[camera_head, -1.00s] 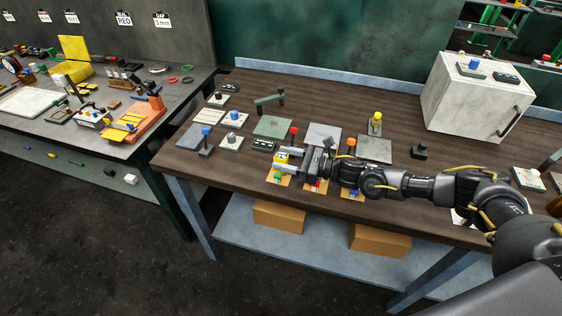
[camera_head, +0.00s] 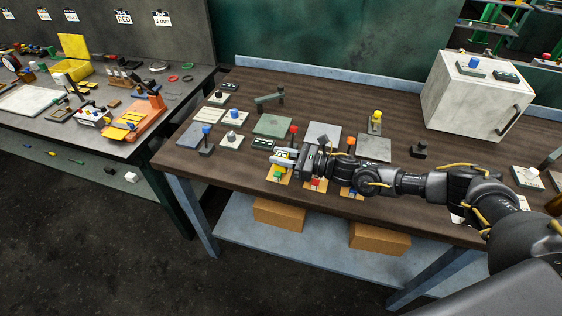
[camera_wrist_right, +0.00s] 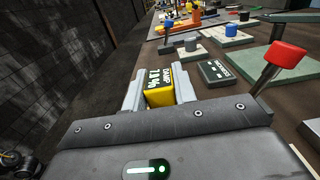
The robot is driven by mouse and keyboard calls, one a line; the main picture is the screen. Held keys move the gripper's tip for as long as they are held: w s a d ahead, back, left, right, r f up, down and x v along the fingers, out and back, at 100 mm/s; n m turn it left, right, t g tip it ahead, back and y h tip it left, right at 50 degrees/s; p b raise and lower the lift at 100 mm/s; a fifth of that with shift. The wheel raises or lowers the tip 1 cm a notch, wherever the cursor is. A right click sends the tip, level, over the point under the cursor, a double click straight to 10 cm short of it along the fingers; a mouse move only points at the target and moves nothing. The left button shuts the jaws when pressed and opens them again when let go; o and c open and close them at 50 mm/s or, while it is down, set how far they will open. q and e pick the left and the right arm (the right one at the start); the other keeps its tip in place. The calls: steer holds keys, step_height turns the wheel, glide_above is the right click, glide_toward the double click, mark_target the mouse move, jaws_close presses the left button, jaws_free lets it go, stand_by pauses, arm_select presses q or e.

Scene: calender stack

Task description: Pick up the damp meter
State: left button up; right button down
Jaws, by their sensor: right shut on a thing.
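The damp meter (camera_wrist_right: 158,88) is a small yellow block with a black face reading "DAMP" and a percentage. In the right wrist view it sits between the two pale fingers of my right gripper (camera_wrist_right: 158,92), which is shut on it. In the head view my right gripper (camera_head: 284,158) is near the front edge of the wooden bench, and the damp meter (camera_head: 281,152) shows only in part between the fingers. Whether it touches the bench is hard to tell. My left gripper is not in view.
A black labelled block (camera_wrist_right: 216,72) lies right of the gripper, with a red-topped lever (camera_wrist_right: 287,56) close by. Several pads and knobbed plates cover the wooden bench (camera_head: 330,90). A pale cabinet (camera_head: 470,100) stands at the back right. Yellow cards lie under the arm.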

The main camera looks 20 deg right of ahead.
steer(key=shift+r, duration=0.1)
steer(key=shift+w+r, duration=0.1)
steer(key=shift+r, duration=0.45)
steer(key=s+r+b, duration=0.4)
steer(key=s+r, duration=0.7)
steer(key=s, duration=0.3)
steer(key=shift+a+r+b, duration=0.35)
steer(key=shift+b, duration=0.05)
